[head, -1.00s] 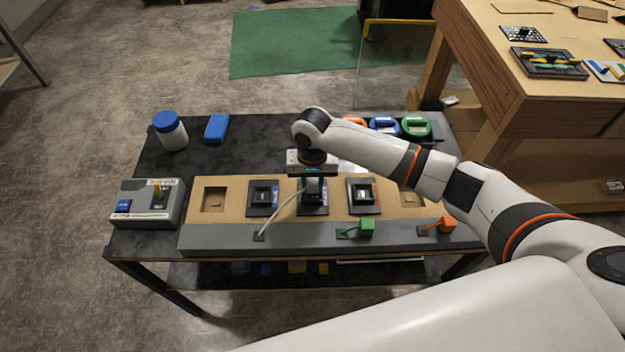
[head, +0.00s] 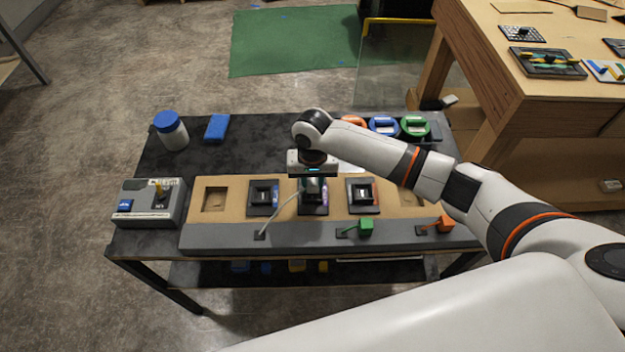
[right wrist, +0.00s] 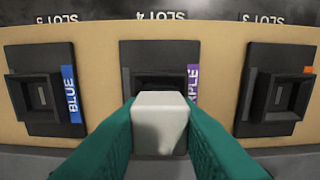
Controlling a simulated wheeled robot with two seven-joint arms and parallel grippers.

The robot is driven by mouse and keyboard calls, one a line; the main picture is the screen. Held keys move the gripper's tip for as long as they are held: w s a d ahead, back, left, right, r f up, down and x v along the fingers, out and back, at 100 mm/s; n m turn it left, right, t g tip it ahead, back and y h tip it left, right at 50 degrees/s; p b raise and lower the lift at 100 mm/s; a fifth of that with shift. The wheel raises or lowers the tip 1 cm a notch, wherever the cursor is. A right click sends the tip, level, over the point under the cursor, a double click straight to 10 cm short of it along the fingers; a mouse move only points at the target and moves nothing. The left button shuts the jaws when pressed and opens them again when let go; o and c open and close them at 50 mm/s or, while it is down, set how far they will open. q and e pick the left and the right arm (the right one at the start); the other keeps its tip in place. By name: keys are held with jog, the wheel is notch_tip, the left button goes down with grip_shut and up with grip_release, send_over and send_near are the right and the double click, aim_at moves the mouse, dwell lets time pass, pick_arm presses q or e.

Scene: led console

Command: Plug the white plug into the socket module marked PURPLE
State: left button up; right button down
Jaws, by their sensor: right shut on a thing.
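My right gripper (head: 313,186) is shut on the white plug (right wrist: 160,120), whose white cord (head: 283,212) runs down to the front ledge. In the right wrist view the plug sits between the teal fingers, over the middle black socket module (right wrist: 134,58). That module's purple label (right wrist: 193,84) is partly covered and reads "PLE", under SLOT 4. The plug hides most of the module's opening. I cannot tell whether the plug is inside it or just above it. My left gripper is not in view.
A BLUE module (right wrist: 38,95) and one with an orange label (right wrist: 277,92) flank it. Green (head: 366,228) and orange (head: 446,223) plugs rest on the front ledge. A switch box (head: 146,204) stands left; a blue-lidded jar (head: 171,132) is behind.

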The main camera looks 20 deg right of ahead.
jog(key=shift+f+p, duration=0.5)
jog(key=shift+f, duration=0.2)
dwell(1.3)
jog(key=shift+f+p, duration=0.1)
jog(key=shift+p, duration=0.3)
dwell(0.7)
jog(key=c, duration=1.4)
grip_release()
jog(key=shift+c, duration=0.8)
jog(key=shift+o, duration=0.9)
jog(key=o, duration=0.3)
jog(key=shift+r+p, duration=0.35)
jog(key=shift+p, duration=0.1)
jog(key=shift+o, duration=0.2)
jog(key=shift+r+p, duration=3.2)
jog(key=shift+p, duration=0.55)
